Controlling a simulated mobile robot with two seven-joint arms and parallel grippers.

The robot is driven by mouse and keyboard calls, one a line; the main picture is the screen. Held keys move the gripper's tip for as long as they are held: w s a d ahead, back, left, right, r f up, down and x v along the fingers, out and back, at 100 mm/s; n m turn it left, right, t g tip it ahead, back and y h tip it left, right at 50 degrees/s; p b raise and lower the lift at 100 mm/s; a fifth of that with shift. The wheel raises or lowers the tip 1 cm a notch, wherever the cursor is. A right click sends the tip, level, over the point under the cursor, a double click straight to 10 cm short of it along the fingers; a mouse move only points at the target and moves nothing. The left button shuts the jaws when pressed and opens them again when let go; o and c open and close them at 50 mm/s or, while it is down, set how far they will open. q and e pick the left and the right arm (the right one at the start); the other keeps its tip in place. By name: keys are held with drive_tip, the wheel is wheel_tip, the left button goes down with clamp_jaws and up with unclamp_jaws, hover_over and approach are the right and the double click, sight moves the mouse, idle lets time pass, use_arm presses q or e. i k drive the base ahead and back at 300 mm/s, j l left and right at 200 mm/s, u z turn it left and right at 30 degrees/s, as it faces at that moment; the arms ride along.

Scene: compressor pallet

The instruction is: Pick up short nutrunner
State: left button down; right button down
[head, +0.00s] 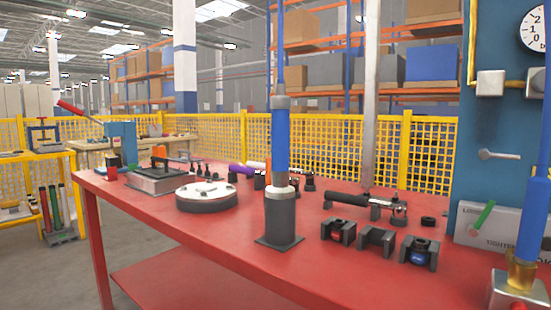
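A black nutrunner-like tool (362,203) with a metal angled head lies on the right half of the red table (225,232), its head toward the right. Farther back, behind the blue column, lie a purple-ended tool (242,169) and a white-bodied tool (256,165), both partly hidden. I cannot tell for certain which of these is the short nutrunner. Neither of my grippers shows in the head view.
A blue column (281,140) on a dark square-based stand (280,220) rises from the table's middle. Several dark holders (376,240) stand right of it. A round grey turntable (207,198) is to the left. A blue panel (500,140) bounds the right side.

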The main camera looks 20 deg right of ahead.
sight(280, 188)
drive_tip(key=i+j, duration=0.2)
drive_tip(key=j, duration=0.15)
drive_tip(key=i+j, duration=0.25)
drive_tip(key=j, duration=0.15)
drive_tip(key=i+j+z, duration=0.1)
drive_tip(key=z, duration=1.25)
